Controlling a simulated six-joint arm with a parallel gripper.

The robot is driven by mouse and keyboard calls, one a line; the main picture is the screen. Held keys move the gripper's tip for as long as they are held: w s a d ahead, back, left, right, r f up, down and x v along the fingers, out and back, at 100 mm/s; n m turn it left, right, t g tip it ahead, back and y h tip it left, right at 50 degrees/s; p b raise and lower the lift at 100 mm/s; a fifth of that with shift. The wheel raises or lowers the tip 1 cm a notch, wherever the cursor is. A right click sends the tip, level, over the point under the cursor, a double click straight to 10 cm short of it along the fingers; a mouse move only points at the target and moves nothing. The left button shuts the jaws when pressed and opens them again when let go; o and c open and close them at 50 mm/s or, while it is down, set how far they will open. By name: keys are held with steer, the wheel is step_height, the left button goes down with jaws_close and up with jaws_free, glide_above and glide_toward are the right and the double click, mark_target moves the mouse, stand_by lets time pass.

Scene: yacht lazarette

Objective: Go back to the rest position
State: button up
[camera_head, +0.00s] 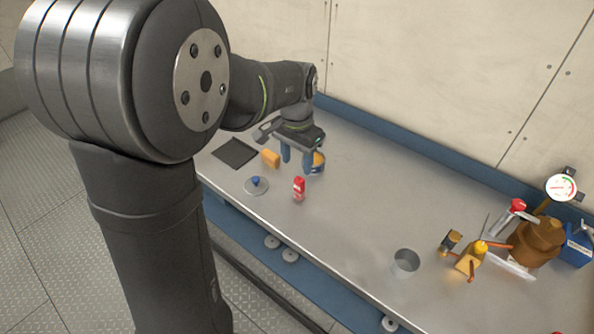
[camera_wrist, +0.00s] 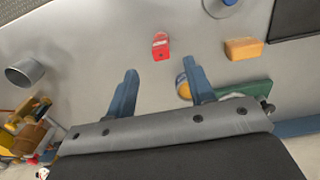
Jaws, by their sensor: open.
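My gripper (camera_head: 296,158) is above the left part of the metal bench (camera_head: 345,222), its two blue fingers pointing down. In the wrist view the fingers of my gripper (camera_wrist: 162,92) are spread apart with nothing between them. A red bottle-like object (camera_head: 299,190) stands on the bench in front of my gripper; it also shows beyond the fingertips in the wrist view (camera_wrist: 160,46). A yellow and blue round object (camera_head: 318,162) is beside the right finger and partly hidden by my gripper.
An orange block (camera_head: 270,158), a dark mat (camera_head: 235,153) and a grey disc with a blue knob (camera_head: 256,185) lie to the left. A metal cup (camera_head: 405,263) stands to the right, before a cluster with a brown container (camera_head: 536,240) and a gauge (camera_head: 561,187). The wall is behind.

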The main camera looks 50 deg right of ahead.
mark_target(297, 181)
steer(key=shift+r, duration=0.35)
step_height(297, 181, down, 12)
steer(key=shift+a, duration=0.1)
steer(key=shift+r, duration=1.85)
